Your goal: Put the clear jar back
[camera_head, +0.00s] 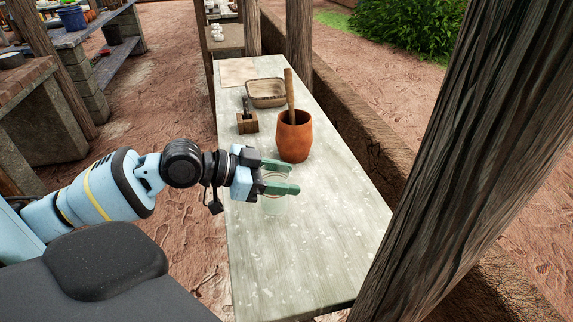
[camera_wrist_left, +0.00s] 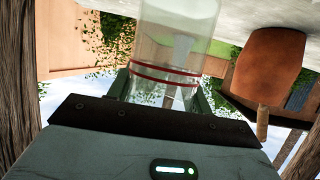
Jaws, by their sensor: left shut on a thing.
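The clear jar (camera_head: 273,204) is see-through and faint in the head view, between the green fingers of my left gripper (camera_head: 279,177). In the left wrist view the jar (camera_wrist_left: 175,50) shows large, with two red bands around it. My left gripper is shut on the jar, with a finger on each side of it. The jar is at or just above the pale tabletop (camera_head: 300,245); I cannot tell whether its base touches. My right gripper is not in view.
A terracotta pot (camera_head: 294,137) with a wooden handle (camera_head: 289,88) stands just behind the gripper. Beyond it are a small wooden block holder (camera_head: 247,121) and a woven tray (camera_head: 266,93). A thick wooden post (camera_head: 440,170) rises at the right. The near tabletop is clear.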

